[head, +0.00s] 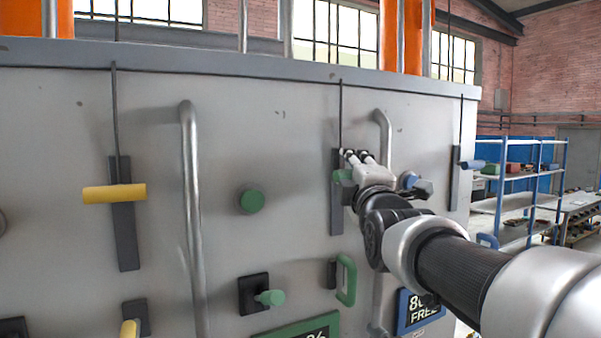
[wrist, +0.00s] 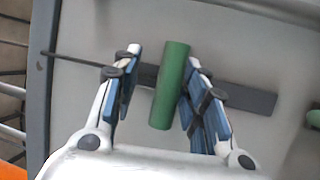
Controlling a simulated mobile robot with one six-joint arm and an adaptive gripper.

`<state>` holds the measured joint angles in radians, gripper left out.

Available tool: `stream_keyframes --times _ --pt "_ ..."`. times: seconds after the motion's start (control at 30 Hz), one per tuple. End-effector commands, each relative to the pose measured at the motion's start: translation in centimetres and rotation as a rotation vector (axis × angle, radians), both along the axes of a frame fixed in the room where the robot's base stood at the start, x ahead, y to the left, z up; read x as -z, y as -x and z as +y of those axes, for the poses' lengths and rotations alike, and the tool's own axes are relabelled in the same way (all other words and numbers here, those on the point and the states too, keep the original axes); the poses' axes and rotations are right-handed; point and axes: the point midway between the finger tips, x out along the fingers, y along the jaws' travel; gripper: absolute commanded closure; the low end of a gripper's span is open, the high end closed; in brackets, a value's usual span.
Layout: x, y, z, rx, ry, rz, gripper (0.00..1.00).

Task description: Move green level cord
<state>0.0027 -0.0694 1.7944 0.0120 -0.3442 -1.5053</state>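The green level cord's handle (head: 341,176) is a short green cylinder on a dark upright plate (head: 336,218) in the middle of the grey panel. A thin dark cord (head: 341,110) runs up from it to the panel's top edge. My gripper (head: 354,157) is at this handle, partly hiding it. In the wrist view the green handle (wrist: 170,90) lies between the blue-padded fingers of my gripper (wrist: 160,68). A clear gap shows on the left side; the right finger is very close, and contact cannot be told. My gripper is open around the handle.
A yellow cord handle (head: 114,193) is at left and a blue one (head: 472,165) at right. Metal grab bars (head: 190,220) stick out from the panel. A green knob (head: 251,201), green lever (head: 270,297) and green loop handle (head: 347,281) are nearby. Shelves (head: 520,180) stand beyond.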

Motion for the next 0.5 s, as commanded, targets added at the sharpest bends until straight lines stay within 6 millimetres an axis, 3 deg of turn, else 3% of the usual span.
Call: stream_keyframes --times 0.27,0.5 --pt "0.4 0.9 0.0 0.0 0.001 0.005 0.6" --pt "1.1 5.6 0.1 0.0 0.001 0.002 0.6"
